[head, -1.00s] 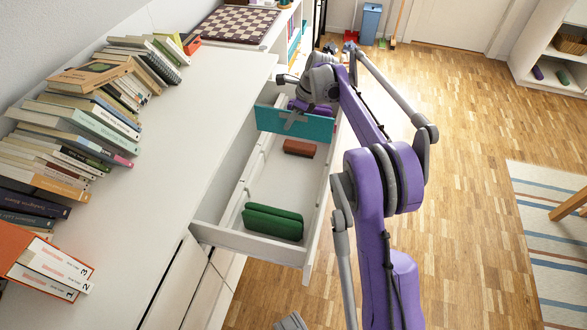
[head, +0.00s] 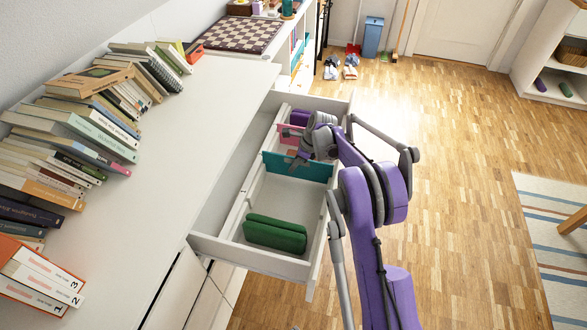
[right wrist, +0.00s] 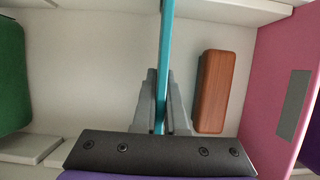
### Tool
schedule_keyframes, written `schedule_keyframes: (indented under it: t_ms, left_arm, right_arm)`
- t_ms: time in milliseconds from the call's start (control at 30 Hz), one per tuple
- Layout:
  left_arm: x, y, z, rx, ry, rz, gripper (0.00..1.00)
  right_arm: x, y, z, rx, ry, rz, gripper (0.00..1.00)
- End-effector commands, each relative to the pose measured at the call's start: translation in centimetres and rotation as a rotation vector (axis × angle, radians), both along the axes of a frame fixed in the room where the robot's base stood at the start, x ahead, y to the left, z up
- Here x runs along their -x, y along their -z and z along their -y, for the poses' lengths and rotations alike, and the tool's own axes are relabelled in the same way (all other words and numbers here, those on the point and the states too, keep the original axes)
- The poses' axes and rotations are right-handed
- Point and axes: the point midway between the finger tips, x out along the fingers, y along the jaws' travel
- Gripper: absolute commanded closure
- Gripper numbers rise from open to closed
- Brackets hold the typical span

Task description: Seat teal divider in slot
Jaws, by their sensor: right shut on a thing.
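The teal divider (head: 311,171) stands upright across the open drawer in the head view. In the right wrist view the teal divider (right wrist: 167,45) shows edge-on as a thin strip. My right gripper (head: 297,157) is shut on its upper edge; the grey fingers (right wrist: 162,118) pinch it from both sides in the wrist view. White slotted rails (right wrist: 230,10) run along the drawer's sides. The divider's far end reaches the rail line, but I cannot tell whether it is in a slot or how low it sits. My left gripper is not in view.
The white drawer (head: 250,256) holds a green object (head: 275,232) at the near end. A brown block (right wrist: 212,92) lies close beside the divider, and a pink divider (right wrist: 275,80) stands beyond. Purple objects lie in the far compartment. Books line the white top (head: 150,190).

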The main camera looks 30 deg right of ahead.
Motion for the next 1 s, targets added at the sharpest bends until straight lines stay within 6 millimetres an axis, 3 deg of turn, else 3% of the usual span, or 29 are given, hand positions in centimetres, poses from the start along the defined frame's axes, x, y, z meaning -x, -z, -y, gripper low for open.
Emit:
schedule_keyframes:
  t_ms: [100, 467, 500, 633, 1000]
  left_arm:
    - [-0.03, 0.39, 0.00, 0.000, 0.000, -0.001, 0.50]
    - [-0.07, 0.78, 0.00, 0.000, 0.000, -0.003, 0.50]
    - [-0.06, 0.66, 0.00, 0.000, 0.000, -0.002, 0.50]
    - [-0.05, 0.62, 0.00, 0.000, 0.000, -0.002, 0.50]
    - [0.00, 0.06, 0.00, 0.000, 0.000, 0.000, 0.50]
  right_arm:
    - [-0.02, 1.33, -0.01, 0.000, 0.000, 0.000, 1.00]
    - [-0.01, 1.73, 0.01, 0.000, 0.000, 0.000, 1.00]
    - [0.00, 1.63, 0.01, 0.000, 0.000, 0.000, 0.83]
    - [0.00, 1.57, 0.01, 0.000, 0.000, 0.000, 0.60]
    - [0.00, 0.95, 0.00, 0.001, 0.000, 0.001, 0.60]
